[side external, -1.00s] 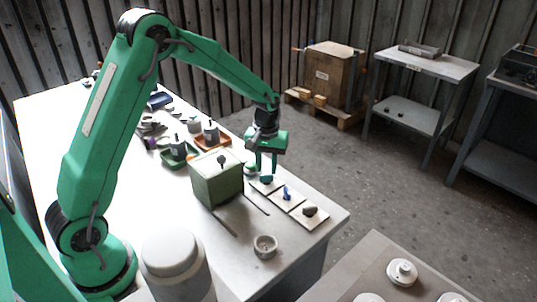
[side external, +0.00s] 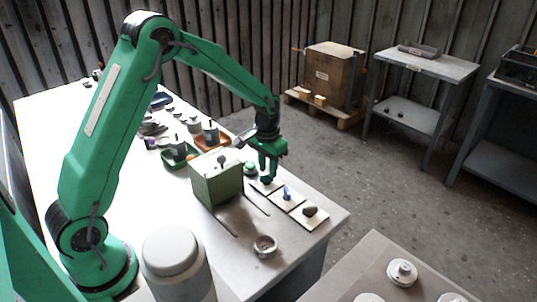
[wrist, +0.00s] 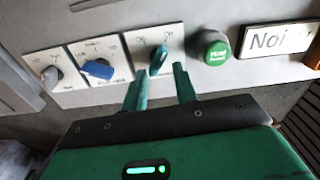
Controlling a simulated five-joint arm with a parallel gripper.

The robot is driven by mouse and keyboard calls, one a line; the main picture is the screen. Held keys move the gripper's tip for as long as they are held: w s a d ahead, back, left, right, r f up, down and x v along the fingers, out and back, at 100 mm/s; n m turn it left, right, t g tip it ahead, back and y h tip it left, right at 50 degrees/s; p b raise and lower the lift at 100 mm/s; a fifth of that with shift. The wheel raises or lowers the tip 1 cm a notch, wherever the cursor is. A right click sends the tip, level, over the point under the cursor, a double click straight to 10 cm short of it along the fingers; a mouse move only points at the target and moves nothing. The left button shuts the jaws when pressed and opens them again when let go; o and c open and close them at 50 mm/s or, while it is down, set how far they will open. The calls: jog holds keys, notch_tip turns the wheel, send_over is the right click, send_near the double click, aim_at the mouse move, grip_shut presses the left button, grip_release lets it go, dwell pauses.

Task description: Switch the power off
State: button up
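Three pale switch plates lie in a row along the table edge. One bears a teal knob (wrist: 158,60), the middle one a blue knob (wrist: 98,69), the last a grey knob (wrist: 51,76). Their small lettering is unreadable, so I cannot tell which is the power switch. My gripper (wrist: 160,70) is open, with the teal knob showing between and just beyond its fingertips; I cannot tell whether they touch it. The blue knob (side external: 287,192) and grey knob (side external: 310,211) stand clear.
A green push button (wrist: 214,48) sits beside the teal knob's plate, then a white label (wrist: 276,39). A green box (side external: 216,182) with a lever on top stands close to my gripper. A small round cup (side external: 265,246) stands near the table's front edge.

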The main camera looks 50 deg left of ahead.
aim_at(267, 178)
jog(key=m, duration=0.2)
jog(key=s+f+m, duration=0.1)
jog(key=m, duration=0.1)
jog(key=shift+d+f+m+g, duration=0.15)
jog(key=shift+f+m+g, duration=0.05)
jog(key=shift+m+g, duration=0.1)
jog(key=m, duration=0.2)
jog(key=shift+w+r+m, duration=0.15)
jog(key=shift+m, duration=0.25)
jog(key=shift+f, duration=0.65)
jog(key=shift+c, duration=0.4)
grip_shut()
